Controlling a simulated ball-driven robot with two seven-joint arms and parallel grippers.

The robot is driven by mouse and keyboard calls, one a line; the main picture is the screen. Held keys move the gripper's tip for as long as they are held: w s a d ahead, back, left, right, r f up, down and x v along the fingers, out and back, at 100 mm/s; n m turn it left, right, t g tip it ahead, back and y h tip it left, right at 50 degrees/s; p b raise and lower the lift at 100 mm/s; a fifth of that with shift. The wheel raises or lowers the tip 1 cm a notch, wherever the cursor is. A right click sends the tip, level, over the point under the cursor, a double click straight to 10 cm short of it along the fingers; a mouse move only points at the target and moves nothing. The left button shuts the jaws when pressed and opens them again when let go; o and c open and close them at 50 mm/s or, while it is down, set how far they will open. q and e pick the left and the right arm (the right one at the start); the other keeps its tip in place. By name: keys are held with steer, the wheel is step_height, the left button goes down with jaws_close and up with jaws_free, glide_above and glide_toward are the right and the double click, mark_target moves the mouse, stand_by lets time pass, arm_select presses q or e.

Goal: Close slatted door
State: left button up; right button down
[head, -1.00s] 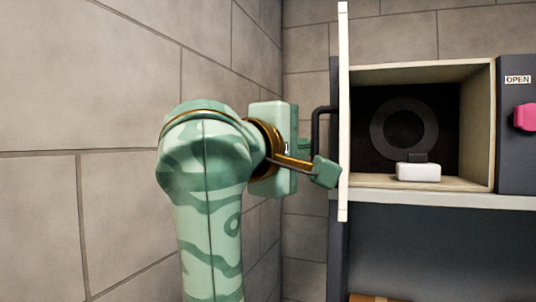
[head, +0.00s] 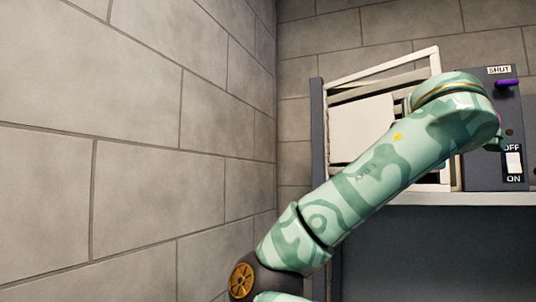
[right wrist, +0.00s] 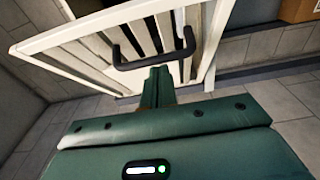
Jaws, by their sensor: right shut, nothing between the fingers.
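The slatted door has a pale frame (head: 437,62) and stands at a slant across the front of the box opening in the head view. It also fills the upper part of the right wrist view (right wrist: 85,50), with a black U-shaped handle (right wrist: 122,60) on it. My right gripper (right wrist: 157,88) is shut and empty, its green fingers just below the handle in that view. I cannot tell whether they touch the door. In the head view my arm crosses in front of the door and hides its right part; the fingers are hidden there. My left gripper is not in view.
A dark panel (head: 480,170) to the right of the door carries a SHUT label (head: 499,70), a purple knob (head: 507,83) and an OFF/ON switch (head: 513,162). A shelf edge (head: 480,198) runs below. A block wall (head: 130,150) stands close on the left.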

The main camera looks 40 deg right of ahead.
steer(key=d+n+t+y, duration=0.1)
steer(key=d, duration=0.1)
steer(key=s+d+n+t+y, duration=0.1)
steer(key=d, duration=0.1)
steer(key=s+d+t+b, duration=0.1)
steer(key=d, duration=0.2)
steer(key=shift+n+t+y, duration=0.4)
arm_select(q)
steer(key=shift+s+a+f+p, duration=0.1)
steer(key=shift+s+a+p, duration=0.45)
steer(key=shift+p, duration=0.2)
arm_select(e)
steer(key=d+n+t+y, duration=0.2)
steer(key=d, duration=0.6)
steer(key=shift+d+r+n+y, duration=0.25)
steer(key=shift+r+n+y, duration=0.05)
steer(key=shift+r+y, duration=0.1)
steer(key=shift+w, duration=0.1)
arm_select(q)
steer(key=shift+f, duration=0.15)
arm_select(e)
steer(key=shift+f, duration=0.15)
